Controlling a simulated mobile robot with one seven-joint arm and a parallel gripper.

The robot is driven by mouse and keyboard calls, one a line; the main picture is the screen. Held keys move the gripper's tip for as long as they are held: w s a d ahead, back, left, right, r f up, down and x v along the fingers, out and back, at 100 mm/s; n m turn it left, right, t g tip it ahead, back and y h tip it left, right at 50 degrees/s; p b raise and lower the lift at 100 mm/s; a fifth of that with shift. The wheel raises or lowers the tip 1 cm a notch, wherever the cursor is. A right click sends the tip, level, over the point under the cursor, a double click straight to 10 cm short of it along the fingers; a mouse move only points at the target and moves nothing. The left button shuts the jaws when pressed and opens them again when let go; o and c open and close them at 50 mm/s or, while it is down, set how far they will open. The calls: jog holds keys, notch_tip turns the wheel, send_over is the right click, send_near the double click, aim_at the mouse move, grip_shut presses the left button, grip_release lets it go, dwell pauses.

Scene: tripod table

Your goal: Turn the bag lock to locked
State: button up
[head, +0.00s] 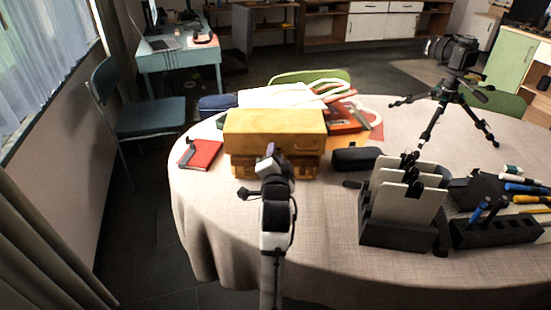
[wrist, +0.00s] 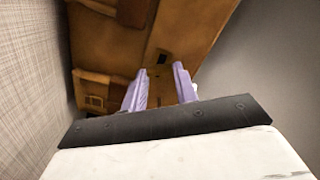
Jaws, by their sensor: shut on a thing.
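The yellow-brown bag (head: 272,122) stands on the round table, its front facing me. Its brown front fills the upper part of the wrist view (wrist: 112,42). My gripper (head: 270,152) is at the middle of the bag's front and hides that part in the head view. In the wrist view, its two pale purple fingers (wrist: 159,86) are shut on the bag lock (wrist: 161,90), a small brown piece between them. The fingers cover the lock's sides, and I cannot tell how far it is turned.
A red notebook (head: 200,154) lies left of the bag, and a black case (head: 357,158) lies right. A black holder with upright panels (head: 403,205) stands front right. A camera tripod (head: 447,105) stands behind. The front-left tablecloth (head: 218,215) is clear.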

jog(key=m+b, duration=0.1)
jog(key=m, duration=0.5)
jog(key=shift+f, duration=0.1)
jog(key=shift+m+b, duration=0.3)
dwell(0.3)
jog(key=o, duration=1)
jog(key=shift+s, duration=6.9)
